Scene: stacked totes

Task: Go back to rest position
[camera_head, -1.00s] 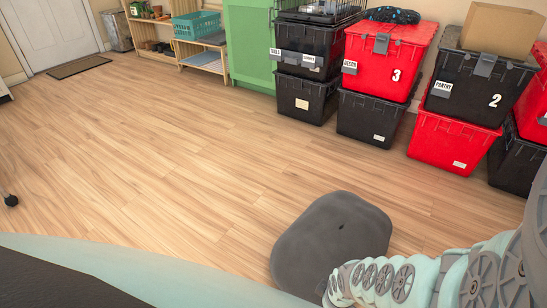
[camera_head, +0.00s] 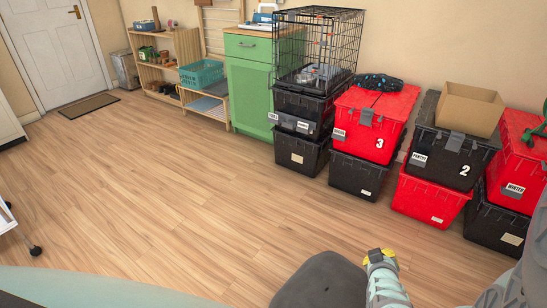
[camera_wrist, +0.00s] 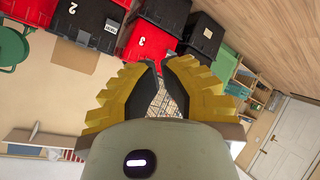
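My gripper (camera_wrist: 160,64) has stepped yellow fingers with dark inner faces. In the wrist view its fingertips come together almost to touching, with nothing held between them. The wire cage shows beyond the narrow gap. In the head view my gripper (camera_head: 379,257) shows small at the bottom right, raised in front of my body and over the floor. It is apart from the totes. Part of my arm is cut off by the lower right edge.
Stacked red tote (camera_head: 375,127) and black tote (camera_head: 448,157) columns line the wall. A wire cage (camera_head: 318,42) tops one stack; an open cardboard box (camera_head: 470,108) tops another. A green cabinet (camera_head: 249,85) and wooden shelves stand left of them. The wooden floor (camera_head: 170,200) is clear.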

